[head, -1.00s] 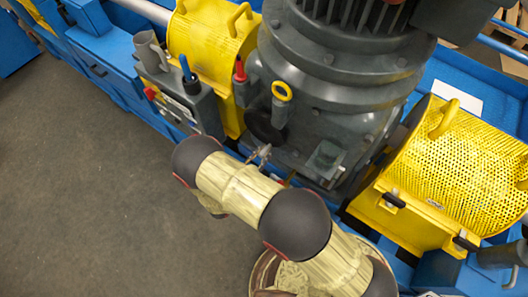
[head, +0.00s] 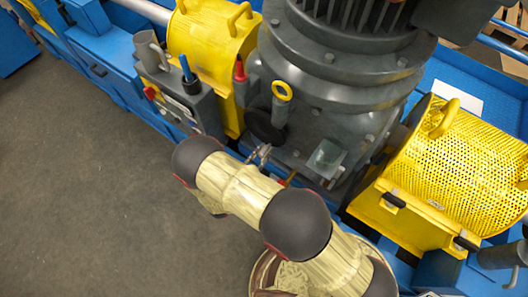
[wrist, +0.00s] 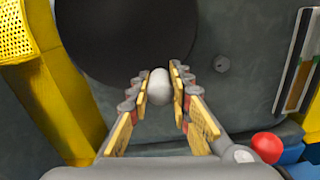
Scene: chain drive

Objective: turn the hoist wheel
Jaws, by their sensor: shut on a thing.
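The hoist wheel (head: 264,127) is a dark disc on the front of the grey gear housing in the head view. It fills the upper middle of the wrist view as a black round face (wrist: 125,35). A pale grey rounded knob (wrist: 159,92) stands in front of the wheel's lower edge. My gripper (wrist: 160,76) has its fingers on both sides of this knob and is shut on it. In the head view my gripper (head: 260,154) shows only in part, just below the wheel, behind my arm. The wheel's turn angle cannot be told.
A yellow guard (wrist: 55,95) stands left of my gripper in the wrist view. A red ball (wrist: 268,147) is close at the lower right. In the head view, a perforated yellow guard (head: 462,160) stands right of the housing (head: 335,75). Open floor (head: 85,190) lies at left.

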